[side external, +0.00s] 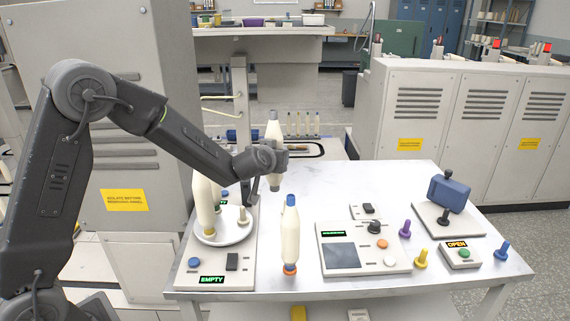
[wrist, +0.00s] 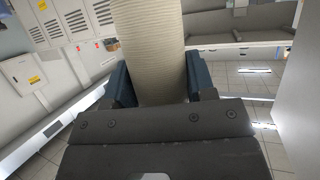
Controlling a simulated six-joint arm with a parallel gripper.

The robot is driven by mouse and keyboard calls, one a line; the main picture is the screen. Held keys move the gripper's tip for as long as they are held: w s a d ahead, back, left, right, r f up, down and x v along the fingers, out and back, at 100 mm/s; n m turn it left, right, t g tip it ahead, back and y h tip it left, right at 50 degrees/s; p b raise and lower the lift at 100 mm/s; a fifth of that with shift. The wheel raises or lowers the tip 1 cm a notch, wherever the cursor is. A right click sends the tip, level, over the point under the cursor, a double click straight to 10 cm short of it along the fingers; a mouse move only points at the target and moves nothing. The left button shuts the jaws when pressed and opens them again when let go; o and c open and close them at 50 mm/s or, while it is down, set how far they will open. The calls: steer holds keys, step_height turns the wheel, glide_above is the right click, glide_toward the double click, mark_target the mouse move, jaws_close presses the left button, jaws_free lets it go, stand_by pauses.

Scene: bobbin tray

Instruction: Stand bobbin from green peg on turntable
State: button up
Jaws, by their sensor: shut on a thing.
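My gripper (side external: 272,157) is shut on a cream bobbin (side external: 274,132) with grey ends, holding it roughly upright above the table's back left. In the wrist view the ribbed bobbin (wrist: 150,50) fills the space between the blue pads of my gripper (wrist: 154,84). The white round turntable (side external: 222,239) is lower and to the left of my gripper. A cream bobbin (side external: 205,205) stands on its left part, and a short beige peg (side external: 242,216) rises on its right, bare. I cannot make out a green peg.
A blue-topped cream bobbin (side external: 290,238) stands on an orange peg at the table front. A control panel (side external: 365,250) is right of it, with purple (side external: 405,228), yellow (side external: 421,259) and blue (side external: 502,251) pegs beyond. A blue device (side external: 450,191) stands at right. The table's back middle is clear.

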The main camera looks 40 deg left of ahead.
steer(key=s+a+f+n+g+y, duration=0.4)
steer(key=s+a+n+y, duration=0.1)
steer(key=s+a, duration=0.1)
steer(key=shift+s+f+n, duration=0.2)
steer(key=shift+s+n, duration=0.2)
steer(key=shift+s, duration=0.2)
steer(key=shift+f+g, duration=0.1)
steer(key=shift+g, duration=0.2)
stand_by(0.3)
steer(key=shift+f, duration=0.85)
steer(key=shift+f, duration=0.35)
steer(key=shift+f, duration=0.35)
steer(key=shift+f, duration=0.35)
steer(key=shift+f, duration=0.35)
